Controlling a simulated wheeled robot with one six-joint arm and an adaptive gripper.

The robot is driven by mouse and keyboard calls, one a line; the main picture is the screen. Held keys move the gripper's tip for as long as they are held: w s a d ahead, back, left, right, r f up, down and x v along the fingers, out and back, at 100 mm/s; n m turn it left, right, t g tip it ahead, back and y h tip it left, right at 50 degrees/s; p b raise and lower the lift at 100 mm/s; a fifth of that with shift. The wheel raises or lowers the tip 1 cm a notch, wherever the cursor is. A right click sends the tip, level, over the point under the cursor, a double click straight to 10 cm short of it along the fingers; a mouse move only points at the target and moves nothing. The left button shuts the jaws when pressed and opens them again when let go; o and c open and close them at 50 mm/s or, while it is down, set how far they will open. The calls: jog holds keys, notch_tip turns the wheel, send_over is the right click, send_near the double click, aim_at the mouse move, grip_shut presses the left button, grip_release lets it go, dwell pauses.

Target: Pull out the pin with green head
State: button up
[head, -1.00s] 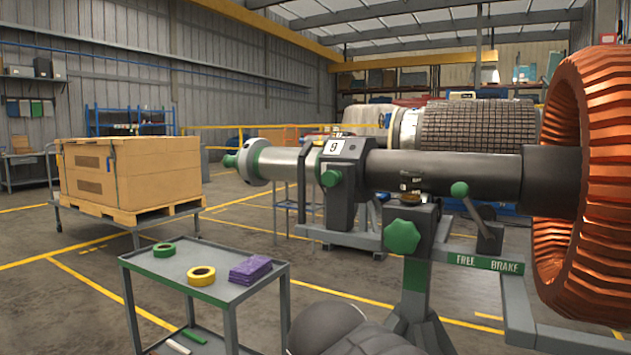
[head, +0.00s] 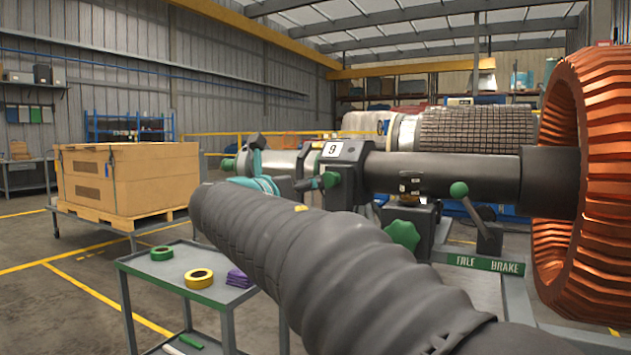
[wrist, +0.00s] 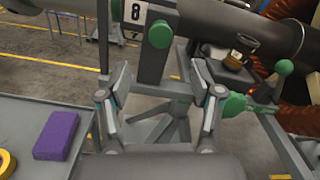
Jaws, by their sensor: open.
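The pin's round green head (head: 330,180) sticks out of the front of the dark grey block (head: 345,200) under a white "9" label. The block clamps a steel shaft. In the wrist view the green head (wrist: 161,34) is at the top centre, beyond my fingertips and roughly midway between them. My gripper (head: 287,165) is open and empty, with its fingers near the block in the head view. In the wrist view my gripper (wrist: 160,78) shows two spread fingers with a clear gap. My arm hides part of the stand in the head view.
A green star knob (head: 403,235) and a green-balled lever (head: 459,189) are on the stand to the right. A large copper rotor (head: 575,190) is at the far right.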

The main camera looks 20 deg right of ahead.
aim_at(327, 179)
jog(key=x, duration=1.2)
jog(key=shift+w+d, duration=0.1)
jog(key=shift+d, duration=0.05)
grip_shut()
